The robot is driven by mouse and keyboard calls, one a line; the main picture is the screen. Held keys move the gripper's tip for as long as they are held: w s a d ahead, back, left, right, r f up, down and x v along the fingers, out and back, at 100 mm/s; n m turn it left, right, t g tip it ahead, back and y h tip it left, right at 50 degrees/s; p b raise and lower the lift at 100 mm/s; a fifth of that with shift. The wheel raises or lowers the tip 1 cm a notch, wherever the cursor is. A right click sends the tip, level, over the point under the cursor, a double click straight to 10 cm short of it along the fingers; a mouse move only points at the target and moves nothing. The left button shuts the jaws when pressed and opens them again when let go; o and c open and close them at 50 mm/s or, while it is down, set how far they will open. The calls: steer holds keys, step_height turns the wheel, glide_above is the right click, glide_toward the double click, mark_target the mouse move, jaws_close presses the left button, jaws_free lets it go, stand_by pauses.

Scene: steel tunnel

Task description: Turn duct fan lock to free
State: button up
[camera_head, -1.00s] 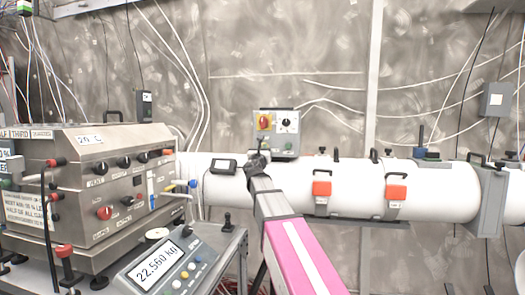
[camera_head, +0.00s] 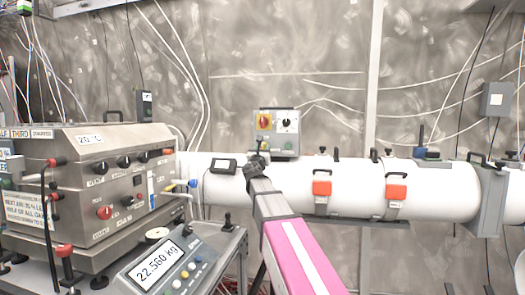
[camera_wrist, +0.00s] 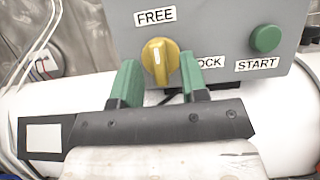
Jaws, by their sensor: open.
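The fan lock is a round yellow knob (camera_wrist: 160,58) with a raised grip bar on a grey control box (camera_wrist: 225,25). Its bar stands roughly upright in the wrist view. A FREE label (camera_wrist: 155,16) is above it, and a LOCK label (camera_wrist: 211,63) is to its lower right, partly hidden by a finger. My gripper (camera_wrist: 159,72) is open, with one green finger on each side of the knob's lower part. I cannot tell whether either finger touches it. In the head view my gripper (camera_head: 254,166) is at the box's lower left.
A green START button (camera_wrist: 265,39) sits right of the knob. A white duct (camera_head: 350,190) with orange latches runs below. A steel cabinet (camera_head: 110,180) and scale display (camera_head: 160,268) stand left.

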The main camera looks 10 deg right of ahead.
steer(key=v, duration=0.9)
steer(key=shift+s, duration=0.25)
steer(key=shift+a+f, duration=0.1)
steer(key=s+d+f+m+g, duration=0.2)
steer(key=d+f+m+g, duration=0.15)
steer(key=f+m, duration=0.45)
steer(key=s+d+f+m+g, duration=0.2)
steer(key=d+f+m+g, duration=0.15)
steer(key=f, duration=0.95)
steer(key=s+d+f+m+g, duration=0.15)
steer(key=f+m+g, duration=0.25)
steer(key=f+m, duration=0.45)
steer(key=s+a+f+m+g+y, duration=0.2)
steer(key=s+f+m+g+y, duration=0.2)
steer(key=s+f, duration=0.5)
steer(key=s+a+f+m+g+y, duration=0.3)
steer(key=s+f+m+g, duration=0.3)
steer(key=f, duration=1.1)
steer(key=s+m+y, duration=0.1)
steer(key=s, duration=0.1)
steer(key=shift+s+m, duration=0.4)
